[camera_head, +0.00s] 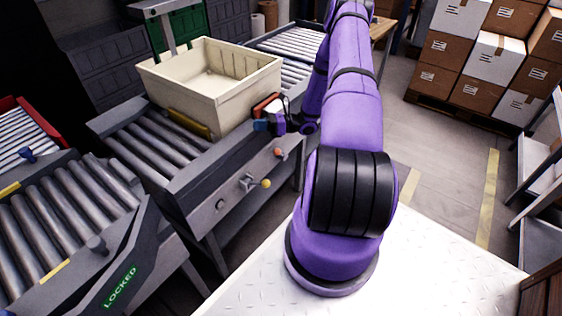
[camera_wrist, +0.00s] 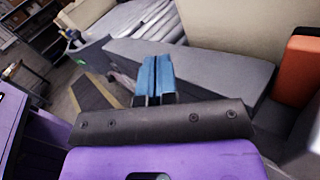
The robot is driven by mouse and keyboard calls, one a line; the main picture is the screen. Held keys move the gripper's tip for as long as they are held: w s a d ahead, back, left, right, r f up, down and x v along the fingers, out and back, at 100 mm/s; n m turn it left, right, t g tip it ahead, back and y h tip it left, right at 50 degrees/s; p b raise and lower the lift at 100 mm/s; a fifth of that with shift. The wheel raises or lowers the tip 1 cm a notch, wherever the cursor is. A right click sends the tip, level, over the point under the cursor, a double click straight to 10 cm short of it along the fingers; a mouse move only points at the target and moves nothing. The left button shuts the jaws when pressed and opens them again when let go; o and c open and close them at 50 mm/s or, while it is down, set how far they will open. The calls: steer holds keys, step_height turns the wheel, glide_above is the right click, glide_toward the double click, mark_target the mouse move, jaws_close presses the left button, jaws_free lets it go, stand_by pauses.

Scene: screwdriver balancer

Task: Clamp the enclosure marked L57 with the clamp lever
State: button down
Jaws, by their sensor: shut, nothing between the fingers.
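My gripper (camera_head: 262,126) is at the near side of the conveyor, beside the cream open bin (camera_head: 185,97). In the wrist view its blue fingertips (camera_wrist: 154,80) are together, with nothing between them, in front of the grey conveyor side rail (camera_wrist: 190,68). An orange part on a dark body (camera_head: 267,104) sits by the gripper, between it and the bin; it shows at the right of the wrist view (camera_wrist: 303,66). I cannot tell whether it is the clamp lever. No L57 mark is legible, so I cannot tell which thing is the enclosure.
An orange knob (camera_head: 281,152) and a yellow knob (camera_head: 266,183) stick out from the conveyor's side. A nearer roller section (camera_head: 62,220) has a green "LOCKED" sign (camera_head: 119,288). Stacked boxes (camera_head: 490,55) stand at the back right. The floor between is clear.

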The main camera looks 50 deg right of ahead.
steer(key=s+d+f+m+t+h, duration=0.35)
steer(key=f+m, duration=0.25)
steer(key=f, duration=0.2)
steer(key=s+d+f+m+t+h, duration=0.2)
steer(key=f+m+t+h, duration=0.25)
steer(key=f, duration=0.35)
steer(key=m+h, duration=1.1)
glide_toward(279, 154)
step_height(279, 154, down, 5)
steer(key=s+a, duration=0.2)
steer(key=a, duration=0.1)
steer(key=shift+s+f+g, duration=0.25)
steer(key=shift+s+g, duration=0.05)
steer(key=shift+s, duration=0.05)
steer(key=shift+w+d, duration=0.1)
steer(key=s+d+r+x, duration=0.1)
steer(key=d+x, duration=0.1)
steer(key=x, duration=1)
steer(key=shift+w+d+r, duration=0.25)
steer(key=shift+w+r, duration=0.1)
steer(key=shift+r, duration=0.15)
steer(key=shift+s, duration=0.15)
steer(key=shift+d+r+m, duration=0.1)
steer(key=shift+m, duration=0.15)
